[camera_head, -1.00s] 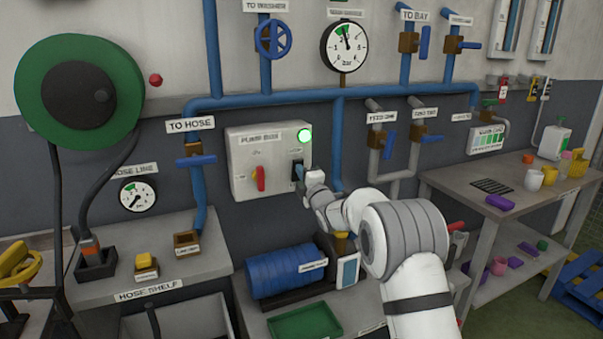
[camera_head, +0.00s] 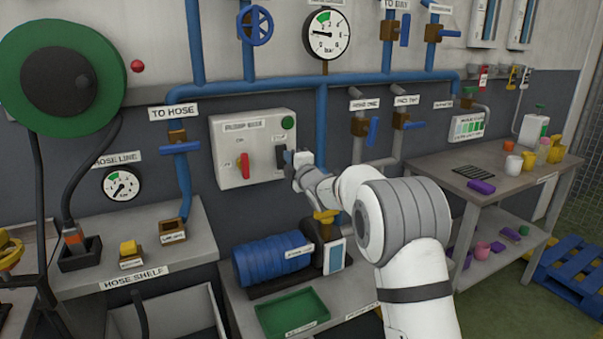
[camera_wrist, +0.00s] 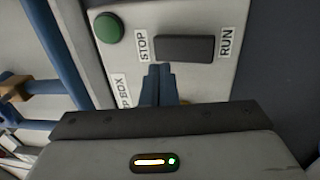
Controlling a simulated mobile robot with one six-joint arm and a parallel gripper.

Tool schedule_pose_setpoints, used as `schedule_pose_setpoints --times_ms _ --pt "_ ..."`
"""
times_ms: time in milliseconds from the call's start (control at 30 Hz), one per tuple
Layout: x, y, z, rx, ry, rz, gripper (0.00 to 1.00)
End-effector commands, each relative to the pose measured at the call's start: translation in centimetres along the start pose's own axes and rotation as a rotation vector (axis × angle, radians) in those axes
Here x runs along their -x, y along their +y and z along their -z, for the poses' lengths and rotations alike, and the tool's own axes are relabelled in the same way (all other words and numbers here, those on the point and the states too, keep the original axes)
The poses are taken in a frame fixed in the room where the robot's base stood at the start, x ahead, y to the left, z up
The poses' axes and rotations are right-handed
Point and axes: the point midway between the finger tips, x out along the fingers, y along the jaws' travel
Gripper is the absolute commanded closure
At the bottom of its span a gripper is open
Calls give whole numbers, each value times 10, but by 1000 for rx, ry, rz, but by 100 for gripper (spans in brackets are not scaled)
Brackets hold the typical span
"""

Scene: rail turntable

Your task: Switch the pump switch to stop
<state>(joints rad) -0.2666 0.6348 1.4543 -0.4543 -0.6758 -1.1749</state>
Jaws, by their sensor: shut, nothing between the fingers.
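The pump box (camera_head: 228,160) is a pale box on the wall with a red lever (camera_head: 245,166) and a dull green lamp (camera_head: 288,123). In the wrist view its black rocker switch (camera_wrist: 190,48) lies between a STOP label (camera_wrist: 143,46) and a RUN label (camera_wrist: 226,42). The green lamp (camera_wrist: 109,28) looks unlit there too. My gripper (camera_wrist: 159,68) is shut and empty, its blue fingertips at the STOP end of the switch. I cannot tell whether they touch it.
Blue pipes (camera_head: 322,125) and valves surround the box. Below it stand a blue motor (camera_head: 272,259) and a green tray (camera_head: 292,312). A hose shelf (camera_head: 85,283) is at left, a workbench (camera_head: 440,168) with small items at right.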

Motion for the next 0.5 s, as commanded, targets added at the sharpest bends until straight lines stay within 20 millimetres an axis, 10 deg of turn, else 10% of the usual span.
schedule_pose_setpoints --times_ms 500 --pt "88 26 -1 -1 -2 0 100"
